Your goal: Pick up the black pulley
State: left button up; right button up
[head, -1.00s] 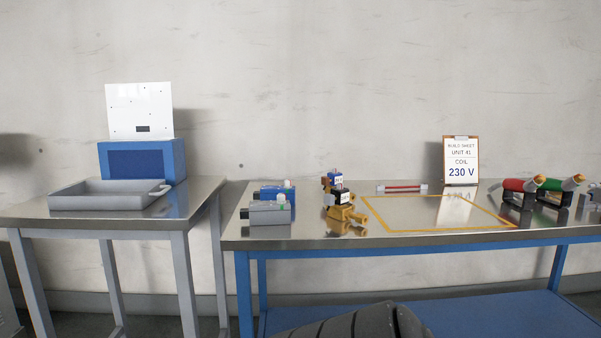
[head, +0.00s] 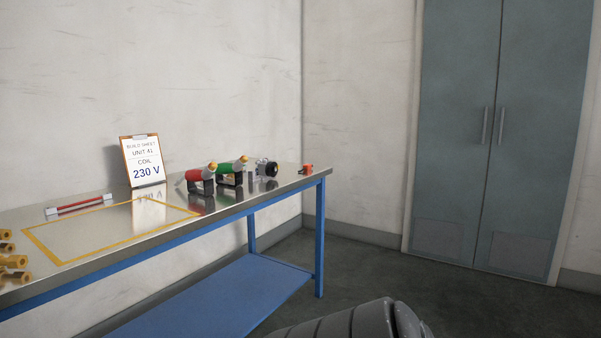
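A small round black part (head: 271,169), which looks like the black pulley, is at the far right part of the steel-topped table in the head view. It sits against a small grey block-like unit (head: 261,167); I cannot tell whether the two are joined. Neither of my grippers is in view. Only a dark grey rounded part of my own body shows at the bottom edge.
The steel-topped table (head: 150,240) has blue legs and a lower shelf. Red (head: 199,175) and green (head: 231,168) tools on black stands are left of the black part; a small orange item (head: 306,169) is right of it. Floor (head: 375,265) before the grey double doors (head: 500,140) is clear.

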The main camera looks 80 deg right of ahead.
aim_at(265, 171)
jog(key=z, duration=2.35)
jog(key=i+l+u, duration=0.1)
jog(key=u, duration=0.3)
jog(key=l+u, duration=0.25)
jog(key=u, duration=0.15)
jog(key=i+l+u, duration=0.25)
jog(key=l, duration=0.3)
jog(key=l+u, duration=0.25)
jog(key=l, duration=0.3)
jog(key=l+u, duration=0.2)
jog(key=l, duration=0.95)
jog(key=l+u, duration=0.1)
jog(key=l, duration=2.25)
jog(key=k, duration=0.05)
